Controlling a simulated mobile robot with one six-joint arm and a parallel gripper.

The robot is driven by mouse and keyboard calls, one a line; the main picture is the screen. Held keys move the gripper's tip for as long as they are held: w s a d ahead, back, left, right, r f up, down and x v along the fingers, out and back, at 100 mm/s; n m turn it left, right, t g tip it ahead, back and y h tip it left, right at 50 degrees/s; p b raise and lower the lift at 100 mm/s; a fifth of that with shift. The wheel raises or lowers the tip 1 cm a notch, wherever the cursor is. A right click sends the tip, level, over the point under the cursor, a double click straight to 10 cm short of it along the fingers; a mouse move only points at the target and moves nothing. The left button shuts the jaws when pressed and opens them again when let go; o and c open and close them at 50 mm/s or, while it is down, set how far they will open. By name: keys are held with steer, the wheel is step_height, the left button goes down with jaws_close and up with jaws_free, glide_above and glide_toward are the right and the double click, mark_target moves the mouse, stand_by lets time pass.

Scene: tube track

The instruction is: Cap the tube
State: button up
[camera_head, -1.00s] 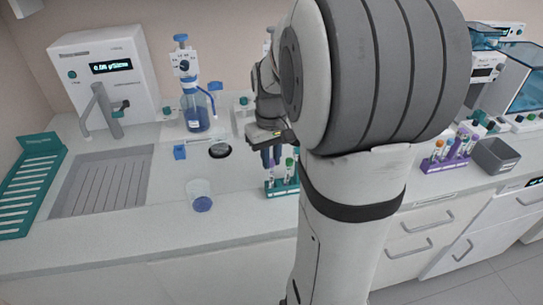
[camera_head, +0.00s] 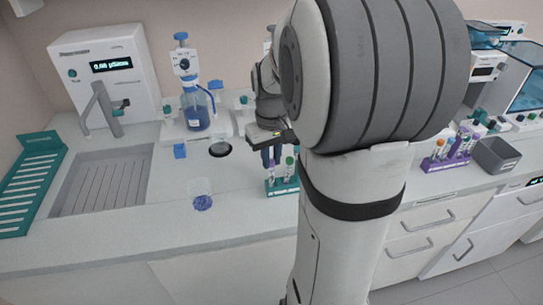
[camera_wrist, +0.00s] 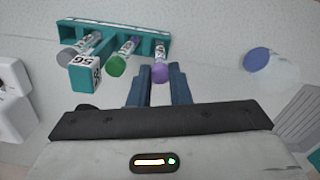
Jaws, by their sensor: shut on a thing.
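The teal tube rack (camera_wrist: 112,34) stands on the bench, and it also shows in the head view (camera_head: 284,188). My gripper (camera_wrist: 160,72) is over the rack with its two blue fingers shut on a purple cap (camera_wrist: 160,74). The cap lines up with the open end of a labelled tube (camera_wrist: 160,50) in the rack. I cannot tell whether it is seated. A green-capped tube (camera_wrist: 117,66) stands beside it in the rack, and a grey-topped tube (camera_wrist: 68,58) stands farther left. In the head view my gripper (camera_head: 271,160) is partly hidden by my arm.
A purple rack (camera_head: 446,162) and a grey bin (camera_head: 496,156) are at right. The sink (camera_head: 100,183) is at left.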

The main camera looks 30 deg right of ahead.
steer(key=shift+f, duration=0.25)
steer(key=o, duration=0.8)
steer(key=shift+r, duration=0.1)
step_height(320, 180, up, 8)
steer(key=shift+f, duration=0.15)
stand_by(0.5)
stand_by(0.7)
